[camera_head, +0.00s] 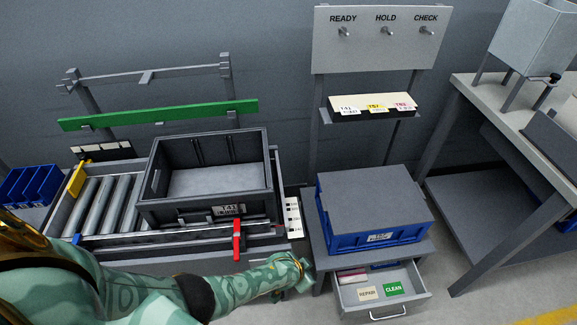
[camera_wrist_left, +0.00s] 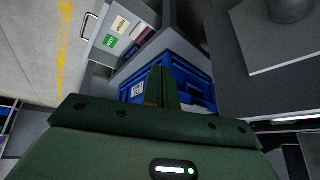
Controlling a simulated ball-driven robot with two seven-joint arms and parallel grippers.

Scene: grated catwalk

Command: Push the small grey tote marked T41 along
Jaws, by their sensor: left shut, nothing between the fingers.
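The small grey tote marked T41 (camera_head: 172,212) sits upright on the roller conveyor (camera_head: 113,205), towards its right end. I cannot make out the T41 tote in that view. My right gripper is not in view.
A red lever (camera_head: 238,240) stands at the conveyor's front edge, by the tote. A blue tote with a grey top (camera_head: 378,243) stands on a stand to the right, above an open drawer (camera_head: 375,290) with REPAIR and CLEAN cards. A yellow piece (camera_head: 80,178) is at the conveyor's left end.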

